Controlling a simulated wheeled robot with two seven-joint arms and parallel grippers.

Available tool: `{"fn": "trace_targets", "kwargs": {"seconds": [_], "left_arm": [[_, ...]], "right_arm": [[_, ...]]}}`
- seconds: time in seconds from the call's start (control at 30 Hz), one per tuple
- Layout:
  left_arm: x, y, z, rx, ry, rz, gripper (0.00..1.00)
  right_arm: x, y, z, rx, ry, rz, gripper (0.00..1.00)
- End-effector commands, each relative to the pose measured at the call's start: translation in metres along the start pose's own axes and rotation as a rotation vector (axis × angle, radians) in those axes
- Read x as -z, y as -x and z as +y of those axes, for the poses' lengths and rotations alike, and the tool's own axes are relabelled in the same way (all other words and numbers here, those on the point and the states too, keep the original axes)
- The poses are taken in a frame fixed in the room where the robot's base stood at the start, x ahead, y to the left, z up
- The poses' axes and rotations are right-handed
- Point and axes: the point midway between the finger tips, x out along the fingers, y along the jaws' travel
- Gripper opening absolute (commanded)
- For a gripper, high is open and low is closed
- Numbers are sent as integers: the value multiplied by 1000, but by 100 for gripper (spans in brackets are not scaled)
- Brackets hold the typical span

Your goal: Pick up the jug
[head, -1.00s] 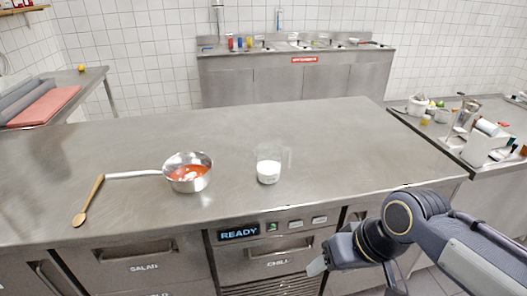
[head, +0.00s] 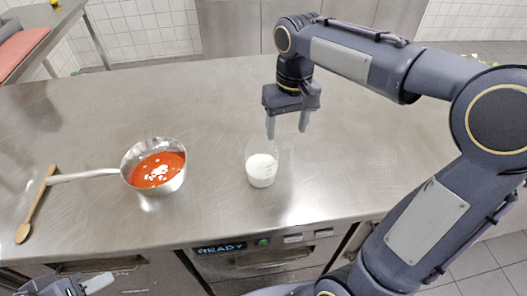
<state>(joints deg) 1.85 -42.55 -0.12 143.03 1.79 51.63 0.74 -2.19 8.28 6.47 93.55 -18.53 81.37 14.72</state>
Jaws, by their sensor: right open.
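The jug (head: 262,168) is a clear, see-through vessel with white contents at its bottom. It stands upright on the steel counter, right of the pan, with its handle on the right side. My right gripper (head: 287,128) is open and empty, fingers pointing down, above and slightly behind the jug, apart from it as far as I can tell. My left gripper (head: 84,284) shows only partly at the bottom left edge, low in front of the counter; its jaws are not clear.
A steel pan (head: 154,166) with red sauce and white bits sits left of the jug, its handle pointing left. A wooden spoon (head: 36,205) lies at the counter's left. The steel counter (head: 130,105) is clear behind them. Drawers with a READY display (head: 221,248) are below.

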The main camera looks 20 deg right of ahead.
Motion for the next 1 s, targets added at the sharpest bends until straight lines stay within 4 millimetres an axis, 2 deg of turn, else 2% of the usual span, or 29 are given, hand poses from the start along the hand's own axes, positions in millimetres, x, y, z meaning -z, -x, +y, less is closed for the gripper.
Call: {"fn": "trace_targets", "kwargs": {"seconds": [0.43,0.53,0.77,1.0], "left_arm": [[0,1,0,0,0,0,36],[0,1,0,0,0,0,36],[0,1,0,0,0,0,36],[0,1,0,0,0,0,36]], "right_arm": [[-3,-60,7,0,0,-2,61],[-2,-66,6,1,0,0,61],[-2,-67,6,1,0,1,61],[-2,-66,6,1,0,1,29]]}}
